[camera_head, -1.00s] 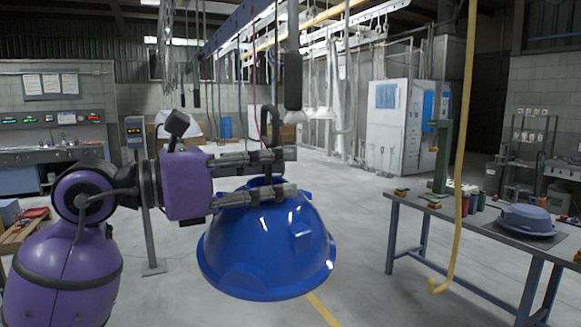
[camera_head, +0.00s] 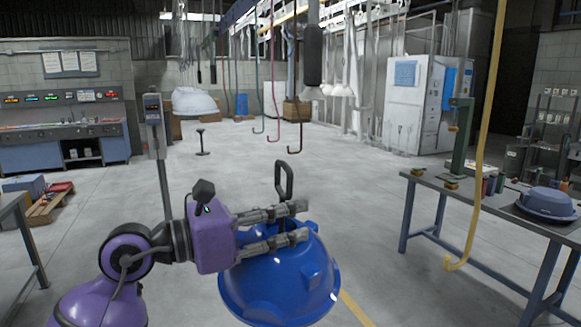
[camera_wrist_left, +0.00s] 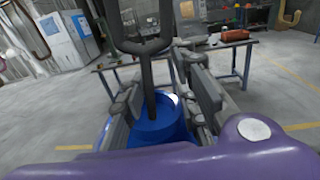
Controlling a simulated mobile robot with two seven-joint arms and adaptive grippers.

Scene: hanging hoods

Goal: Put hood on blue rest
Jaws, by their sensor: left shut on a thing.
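A glossy blue bowl-shaped hood (camera_head: 275,285) hangs rim-down below my left gripper (camera_head: 304,220) in the head view. A dark upright loop handle (camera_head: 285,180) rises from its top. My left gripper is shut on this handle, which passes between its fingers. In the left wrist view the handle (camera_wrist_left: 148,45) stands between the fingers, with the blue hood (camera_wrist_left: 158,130) below. A dull blue, low rounded piece (camera_head: 547,200) sits on the table at right; I cannot tell whether it is the blue rest. My right gripper is not in view.
A grey-topped work table (camera_head: 480,198) with blue legs stands at right, with small bottles and a green post on it. A yellow hook (camera_head: 460,260) hangs before it. Red and dark hooks (camera_head: 295,150) hang empty behind the hood. The floor between is clear.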

